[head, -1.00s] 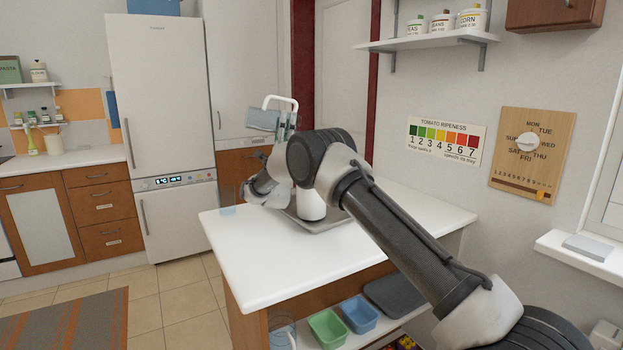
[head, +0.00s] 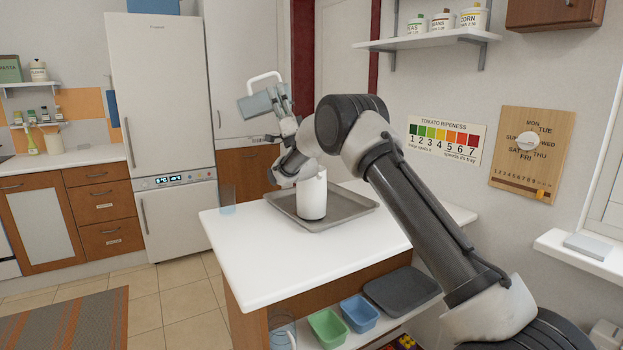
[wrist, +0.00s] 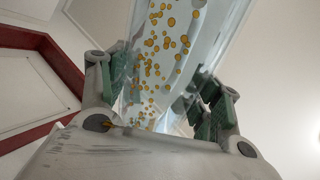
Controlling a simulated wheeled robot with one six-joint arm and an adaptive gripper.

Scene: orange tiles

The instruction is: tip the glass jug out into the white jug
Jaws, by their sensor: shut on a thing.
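My gripper (head: 284,106) is shut on the glass jug (head: 257,105) and holds it in the air above the counter, up and left of the white jug. The glass jug is tipped well over, with its white handle (head: 265,77) on the upper side. In the wrist view the glass jug (wrist: 205,45) lies between both fingers, with many small golden round pieces (wrist: 165,42) showing in it. The white jug (head: 313,198) stands upright on a grey tray (head: 345,213). Its inside is not visible, and my arm covers its top part.
A clear drinking glass (head: 228,200) stands at the left edge of the white counter (head: 265,260). The counter's front left is bare. Green (head: 327,328) and blue (head: 358,313) containers and a glass vessel (head: 283,330) are on the shelf below.

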